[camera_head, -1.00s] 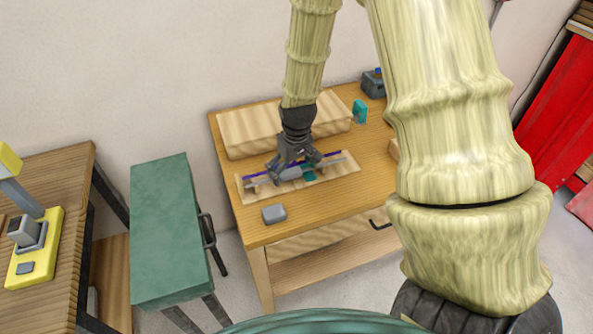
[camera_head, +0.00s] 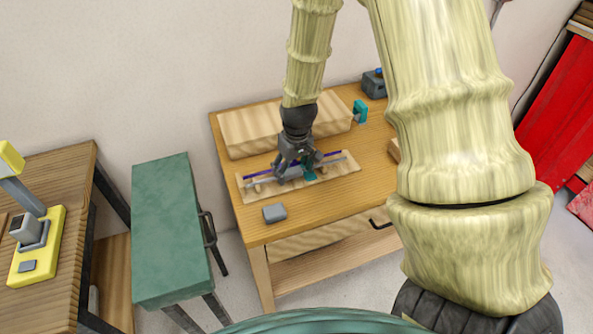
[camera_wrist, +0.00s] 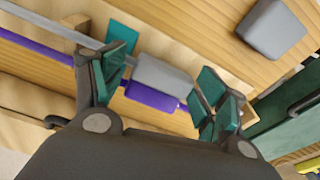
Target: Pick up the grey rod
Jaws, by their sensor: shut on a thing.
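The grey rod (camera_head: 262,180) lies lengthwise over a pale wooden board on the table, beside a thin purple rod (camera_head: 335,154). The purple rod (camera_wrist: 38,48) runs close alongside, with a thicker purple part. The exact finger contact is partly hidden.
The pale board (camera_head: 345,182) lies on the wooden table (camera_head: 325,204). A long wooden block (camera_head: 250,133) stands behind it. A small grey block (camera_head: 275,213) lies in front. A teal piece (camera_head: 360,111) is at the block's right end. A green cabinet (camera_head: 170,235) stands left.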

